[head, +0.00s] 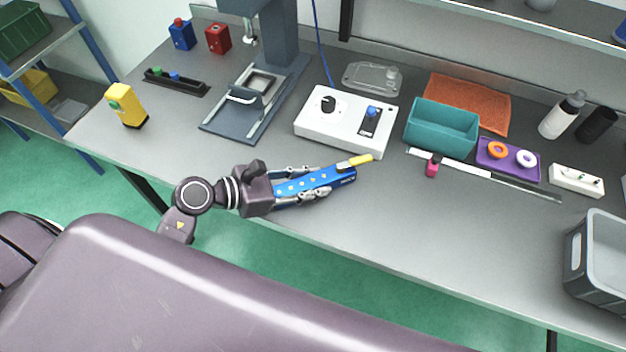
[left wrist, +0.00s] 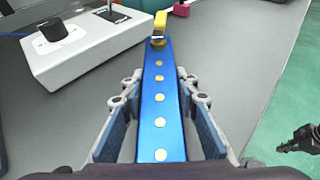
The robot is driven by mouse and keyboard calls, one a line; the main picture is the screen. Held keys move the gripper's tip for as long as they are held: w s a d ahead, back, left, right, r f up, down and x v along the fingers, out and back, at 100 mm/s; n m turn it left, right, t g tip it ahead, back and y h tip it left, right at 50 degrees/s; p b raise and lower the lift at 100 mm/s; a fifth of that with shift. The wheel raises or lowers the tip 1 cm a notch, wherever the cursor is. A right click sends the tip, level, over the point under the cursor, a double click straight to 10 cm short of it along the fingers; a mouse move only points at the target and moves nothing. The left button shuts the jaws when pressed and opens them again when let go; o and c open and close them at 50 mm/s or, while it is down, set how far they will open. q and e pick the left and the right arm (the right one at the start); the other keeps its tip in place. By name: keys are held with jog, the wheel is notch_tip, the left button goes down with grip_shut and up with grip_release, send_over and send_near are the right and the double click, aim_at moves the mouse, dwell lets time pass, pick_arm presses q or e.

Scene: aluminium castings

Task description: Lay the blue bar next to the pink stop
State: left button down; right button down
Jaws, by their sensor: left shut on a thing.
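My left gripper (head: 302,183) is shut on the blue bar (head: 342,177), with a finger along each long side. The bar has a row of pale round spots and a yellow piece (head: 360,160) at its far end. In the left wrist view the bar (left wrist: 162,95) points straight away from the gripper (left wrist: 160,130). The pink stop (head: 432,168) stands on the bench to the right of the bar's far end, apart from it. It also shows in the left wrist view (left wrist: 182,9). A dark claw-like part (left wrist: 300,140), perhaps my right gripper, is small at the right edge there.
A white control box (head: 345,122) with a black knob stands behind the bar. A teal bin (head: 441,128) and a metal ruler (head: 485,172) lie near the stop. A purple tray (head: 510,172) and grey crate (head: 595,285) are farther right. The front middle of the bench is clear.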

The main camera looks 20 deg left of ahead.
pick_arm(q)
jog(key=shift+f, duration=0.15)
jog(key=c, duration=1.5)
grip_release()
